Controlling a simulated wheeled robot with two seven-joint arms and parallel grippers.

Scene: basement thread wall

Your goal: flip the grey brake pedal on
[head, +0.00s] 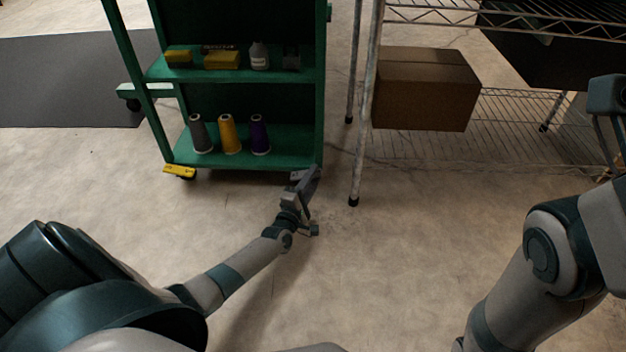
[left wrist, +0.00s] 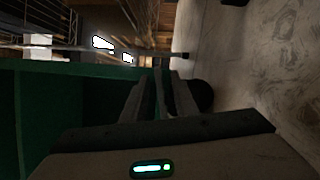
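The grey brake pedal (head: 297,175) is a small light piece at the caster under the front right corner of the green cart (head: 240,150). My left gripper (head: 311,181) is beside that corner, low near the floor, and partly covers the pedal and caster. I cannot tell whether the fingertips touch the pedal. My right gripper is not in view.
A yellow pedal (head: 179,170) sits at the cart's front left caster. The cart's shelves hold thread cones (head: 230,135) and small boxes. A wire rack (head: 360,130) with a cardboard box (head: 425,90) stands to the right. The floor in front is clear.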

